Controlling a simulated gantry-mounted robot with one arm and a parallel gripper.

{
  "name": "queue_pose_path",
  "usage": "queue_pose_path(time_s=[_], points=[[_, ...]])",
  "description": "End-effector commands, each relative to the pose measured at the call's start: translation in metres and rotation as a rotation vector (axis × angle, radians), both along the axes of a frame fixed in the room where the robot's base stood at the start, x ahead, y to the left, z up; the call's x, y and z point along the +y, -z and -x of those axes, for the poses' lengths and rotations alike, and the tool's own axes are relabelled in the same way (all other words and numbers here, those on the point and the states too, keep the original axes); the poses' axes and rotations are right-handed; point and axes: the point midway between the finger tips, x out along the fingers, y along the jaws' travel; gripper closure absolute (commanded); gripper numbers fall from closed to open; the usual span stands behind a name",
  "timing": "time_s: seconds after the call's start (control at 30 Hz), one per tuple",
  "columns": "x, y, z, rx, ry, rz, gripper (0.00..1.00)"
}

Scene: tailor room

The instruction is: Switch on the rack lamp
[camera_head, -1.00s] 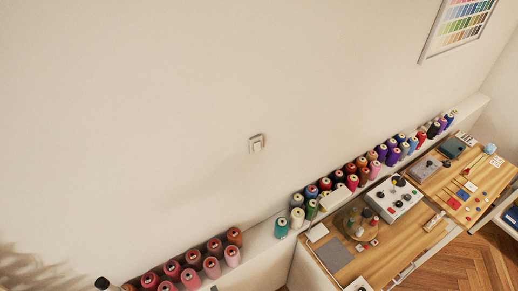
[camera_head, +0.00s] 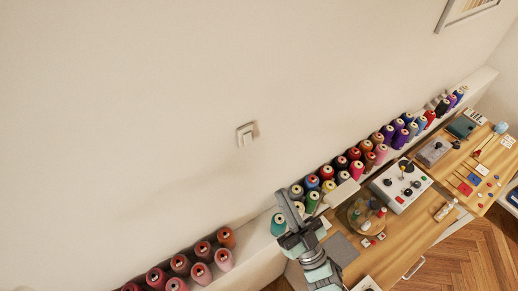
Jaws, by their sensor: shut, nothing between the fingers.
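A small white wall switch (camera_head: 246,134) sits on the bare wall, left of the picture's middle. It is too small to tell which way its rocker is set. My gripper (camera_head: 283,198) is in view at the lower middle, below and to the right of the switch, pointing up toward the wall. Its fingers are together with nothing between them, and it is apart from the switch in the picture. I cannot make out the rack lamp itself.
A white ledge (camera_head: 262,253) along the wall holds many coloured thread cones (camera_head: 226,237). Below it is a wooden table (camera_head: 425,235) with a grey-white control box (camera_head: 401,186) and a round tray (camera_head: 350,217). The wall around the switch is clear.

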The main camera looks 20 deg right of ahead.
Motion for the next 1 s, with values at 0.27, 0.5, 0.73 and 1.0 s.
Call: queue_pose_path(time_s=[0.27,0.5,0.73,1.0], points=[[0.000,-0.001,0.000,0.000,0.000,0.000,1.00],[0.003,-0.018,-0.018,-0.005,0.000,0.001,1.00],[0.010,-0.050,-0.056,-0.005,-0.002,0.001,1.00],[0.017,-0.062,-0.098,0.000,0.000,0.000,1.00]])
